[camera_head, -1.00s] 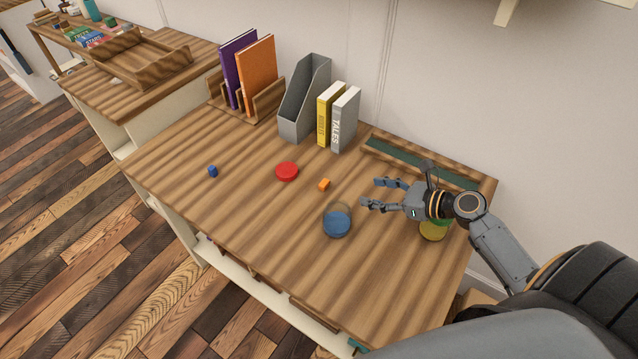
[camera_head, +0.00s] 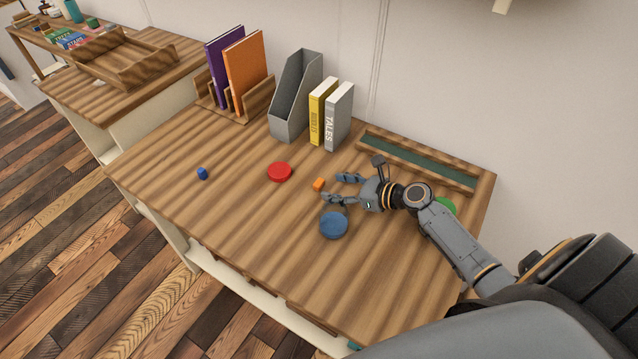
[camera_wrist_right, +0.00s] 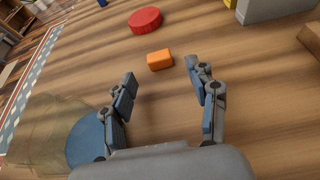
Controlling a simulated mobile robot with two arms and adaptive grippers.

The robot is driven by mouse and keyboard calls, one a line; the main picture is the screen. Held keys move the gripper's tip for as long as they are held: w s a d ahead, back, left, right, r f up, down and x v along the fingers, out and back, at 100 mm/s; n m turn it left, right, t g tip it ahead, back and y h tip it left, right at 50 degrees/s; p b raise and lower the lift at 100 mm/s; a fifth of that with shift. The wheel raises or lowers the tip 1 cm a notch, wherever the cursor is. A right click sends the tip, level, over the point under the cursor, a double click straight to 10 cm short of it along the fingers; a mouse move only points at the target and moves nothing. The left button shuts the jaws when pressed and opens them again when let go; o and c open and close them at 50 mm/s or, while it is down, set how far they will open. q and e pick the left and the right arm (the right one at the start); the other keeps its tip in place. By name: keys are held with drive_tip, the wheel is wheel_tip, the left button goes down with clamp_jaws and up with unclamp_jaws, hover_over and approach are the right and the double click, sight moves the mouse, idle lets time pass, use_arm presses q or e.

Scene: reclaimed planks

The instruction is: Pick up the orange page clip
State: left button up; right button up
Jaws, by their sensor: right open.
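The orange page clip (camera_head: 319,184) is a small orange block lying on the wooden desk, between the red disc and my right gripper. It also shows in the right wrist view (camera_wrist_right: 160,60), a little beyond the fingertips and centred between them. My right gripper (camera_head: 341,188) is open and empty, low over the desk, with its fingers pointing at the clip. In the right wrist view its two fingers (camera_wrist_right: 161,72) are spread apart, not touching the clip. My left gripper is not in view.
A blue round disc (camera_head: 333,225) lies close beside my right gripper's near finger. A red disc (camera_head: 279,172) lies beyond the clip, and a small blue object (camera_head: 202,173) farther left. Two books (camera_head: 338,117), a grey file holder (camera_head: 297,100) and a wooden tray (camera_head: 418,160) stand behind.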

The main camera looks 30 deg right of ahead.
sight(322, 184)
drive_tip(key=x, duration=0.3)
drive_tip(key=shift+w+a+f, duration=0.1)
drive_tip(key=shift+w+a, duration=0.05)
drive_tip(key=shift+w, duration=0.05)
drive_tip(key=shift+c, duration=0.4)
drive_tip(key=c, duration=0.7)
drive_tip(key=shift+c, duration=0.2)
wheel_tip(322, 184, up, 4)
drive_tip(key=shift+s+a+f+p, duration=0.1)
drive_tip(key=shift+s+p, duration=0.1)
drive_tip(key=shift+p, duration=0.35)
drive_tip(key=s+a+r+p, duration=0.4)
drive_tip(key=s+a+r, duration=0.4)
drive_tip(key=s+r, duration=0.1)
drive_tip(key=shift+s+a+r, duration=0.15)
drive_tip(key=shift+s+a, duration=0.2)
drive_tip(key=shift+s, duration=0.45)
